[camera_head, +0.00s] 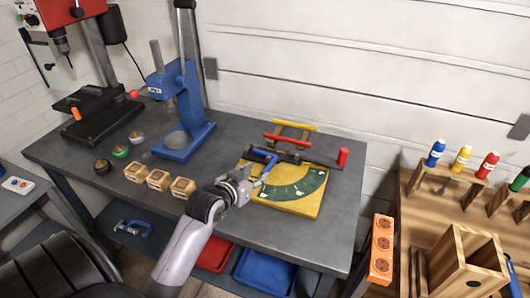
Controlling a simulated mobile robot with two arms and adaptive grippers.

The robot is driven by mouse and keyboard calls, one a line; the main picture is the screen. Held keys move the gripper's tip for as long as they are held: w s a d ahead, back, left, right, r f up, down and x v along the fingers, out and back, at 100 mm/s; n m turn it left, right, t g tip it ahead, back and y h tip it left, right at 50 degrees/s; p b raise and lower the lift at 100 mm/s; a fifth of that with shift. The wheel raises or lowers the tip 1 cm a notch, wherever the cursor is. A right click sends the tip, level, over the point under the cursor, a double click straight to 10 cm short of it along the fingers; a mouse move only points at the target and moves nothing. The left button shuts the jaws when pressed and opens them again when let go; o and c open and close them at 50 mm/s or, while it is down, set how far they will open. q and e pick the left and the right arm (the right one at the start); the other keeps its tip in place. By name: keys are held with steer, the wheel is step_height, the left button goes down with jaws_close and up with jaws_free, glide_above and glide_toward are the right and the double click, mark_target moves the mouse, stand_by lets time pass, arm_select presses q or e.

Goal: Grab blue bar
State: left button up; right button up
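Whether the fingers touch the bar or are open is too small to tell. My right gripper is not in view.
On the grey workbench (225,215) stand a blue press (180,140), a red drill press (70,12), several wooden blocks (158,180) and round pots. A wooden table with coloured bottles (461,160) and an open wooden box (470,265) stands at the right. The bench's right front is clear.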

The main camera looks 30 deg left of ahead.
mark_target(269, 166)
arm_select(q)
steer(key=x, duration=0.3)
steer(key=shift+w+f, duration=0.15)
steer(key=shift+w, duration=0.2)
steer(key=shift+w+f+p, duration=0.1)
steer(key=shift+w+p, duration=0.1)
steer(key=shift+p, duration=0.1)
steer(key=x, duration=0.2)
steer(key=p+x, duration=0.1)
steer(key=x, duration=0.1)
steer(key=shift+w+f, duration=0.25)
steer(key=shift+f, duration=0.1)
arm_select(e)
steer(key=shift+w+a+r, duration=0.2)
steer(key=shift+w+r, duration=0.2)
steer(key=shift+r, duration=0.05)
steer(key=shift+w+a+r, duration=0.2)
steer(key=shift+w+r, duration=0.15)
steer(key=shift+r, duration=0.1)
arm_select(q)
steer(key=shift+c, duration=0.8)
jaws_close()
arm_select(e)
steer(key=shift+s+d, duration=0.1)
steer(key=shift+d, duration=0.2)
